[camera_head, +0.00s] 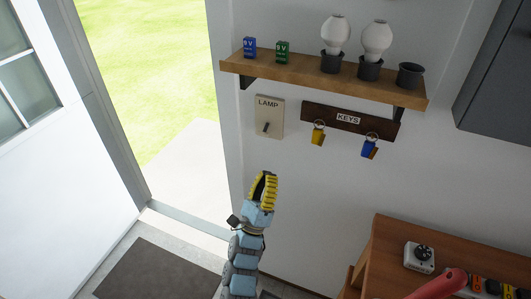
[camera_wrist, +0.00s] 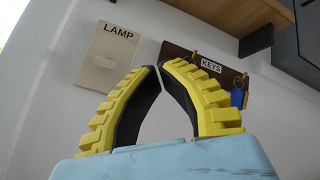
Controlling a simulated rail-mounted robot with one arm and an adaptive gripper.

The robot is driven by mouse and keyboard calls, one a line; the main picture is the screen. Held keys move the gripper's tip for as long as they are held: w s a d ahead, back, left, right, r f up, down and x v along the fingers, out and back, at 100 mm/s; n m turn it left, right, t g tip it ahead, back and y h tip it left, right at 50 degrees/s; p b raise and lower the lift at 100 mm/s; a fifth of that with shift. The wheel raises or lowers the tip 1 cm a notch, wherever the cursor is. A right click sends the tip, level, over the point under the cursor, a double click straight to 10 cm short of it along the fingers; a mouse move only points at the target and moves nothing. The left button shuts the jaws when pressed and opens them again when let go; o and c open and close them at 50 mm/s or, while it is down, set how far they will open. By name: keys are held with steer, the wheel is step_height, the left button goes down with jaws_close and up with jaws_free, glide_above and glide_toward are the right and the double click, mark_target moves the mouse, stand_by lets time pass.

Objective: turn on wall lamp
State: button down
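The beige switch plate marked LAMP (camera_head: 275,116) is on the white wall below a shelf. Its small dark toggle (camera_head: 265,128) appears to slant downward. The plate also shows at the upper left of the wrist view (camera_wrist: 118,55). Two white bulbs (camera_head: 336,32) (camera_head: 376,39) stand in dark sockets on the shelf and show no clear glow. My gripper (camera_head: 266,174) has yellow ribbed fingers and is below the plate, apart from it. In the wrist view its fingertips (camera_wrist: 160,66) meet or nearly meet, with nothing between them.
The wooden shelf (camera_head: 300,74) also holds two batteries (camera_head: 266,49) and an empty dark socket (camera_head: 410,75). A KEYS rack (camera_head: 340,117) with yellow and blue key tags is right of the plate. An open doorway lies left. A wooden table (camera_head: 385,262) stands lower right.

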mark_target(269, 127)
steer(key=w+a+f+m+y+b, duration=0.2)
steer(key=w+a+f+m+b, duration=0.1)
steer(key=w+m+b, duration=0.3)
steer(key=shift+w+a+f, duration=0.25)
steer(key=shift+w+f, duration=0.35)
steer(key=shift+w, duration=0.65)
steer(key=shift+r, duration=0.1)
steer(key=shift+b+x, duration=0.75)
steer(key=shift+x, duration=4.15)
steer(key=shift+w+d+g+p, duration=0.1)
steer(key=shift+d+g+p, duration=0.2)
steer(key=shift+p, duration=0.2)
